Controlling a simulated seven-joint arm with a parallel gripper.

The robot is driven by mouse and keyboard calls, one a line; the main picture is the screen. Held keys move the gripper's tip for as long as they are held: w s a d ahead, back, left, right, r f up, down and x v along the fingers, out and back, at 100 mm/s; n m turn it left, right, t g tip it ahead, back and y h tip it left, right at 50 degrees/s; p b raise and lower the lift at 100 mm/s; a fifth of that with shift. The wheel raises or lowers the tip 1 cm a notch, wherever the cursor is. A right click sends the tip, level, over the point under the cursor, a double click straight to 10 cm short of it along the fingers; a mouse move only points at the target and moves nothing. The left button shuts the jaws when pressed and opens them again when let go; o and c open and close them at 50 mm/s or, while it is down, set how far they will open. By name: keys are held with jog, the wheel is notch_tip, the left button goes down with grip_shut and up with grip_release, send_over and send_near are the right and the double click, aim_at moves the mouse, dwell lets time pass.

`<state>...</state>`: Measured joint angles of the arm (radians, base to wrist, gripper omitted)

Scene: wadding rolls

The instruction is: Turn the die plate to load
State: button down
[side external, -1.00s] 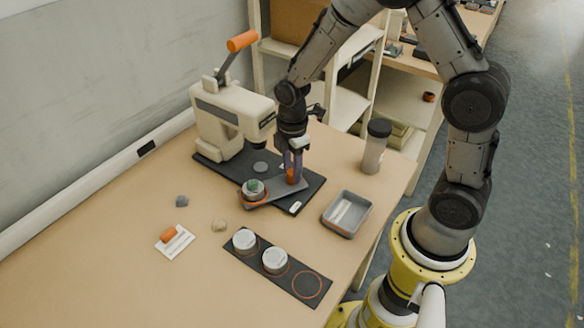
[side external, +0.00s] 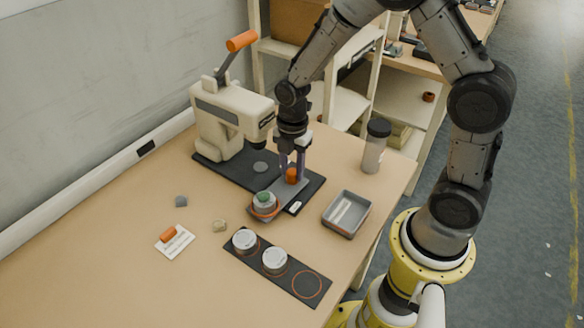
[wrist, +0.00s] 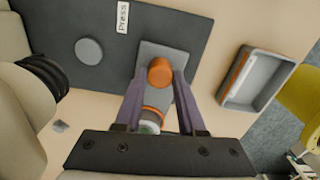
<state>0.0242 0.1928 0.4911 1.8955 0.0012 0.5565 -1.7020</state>
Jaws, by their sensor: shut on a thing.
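The die plate (side external: 284,193) is a grey swinging plate on the dark base of the press (side external: 231,112). It has an orange knob (side external: 292,175) at one end and an orange-ringed seat at the other. A round grey piece with a green top (side external: 264,198) sits in that seat, out over the front edge of the base. My gripper (side external: 292,173) points down and is shut on the orange knob. In the wrist view the knob (wrist: 160,72) is between the fingers, and the green-topped piece (wrist: 150,126) is partly hidden behind my gripper.
A grey tray (side external: 330,226) lies right of the base, with a clear dark-lidded jar (side external: 376,145) behind it. A dark strip (side external: 296,283) in front holds two round tins and an empty orange ring. A card (side external: 175,241) and small lumps lie at left.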

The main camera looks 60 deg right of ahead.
jog(key=shift+r+n, duration=0.1)
jog(key=shift+n, duration=0.3)
dwell(0.3)
jog(key=c, duration=0.5)
grip_release()
notch_tip(320, 180, up, 14)
jog(key=s+r+m+t, duration=0.35)
jog(key=s+r, duration=0.35)
jog(key=r, duration=0.3)
jog(key=s+f+m+t, duration=0.2)
jog(key=s+m, duration=1)
jog(key=m, duration=0.4)
jog(key=shift+a+f, duration=0.3)
jog(key=shift+a, duration=0.1)
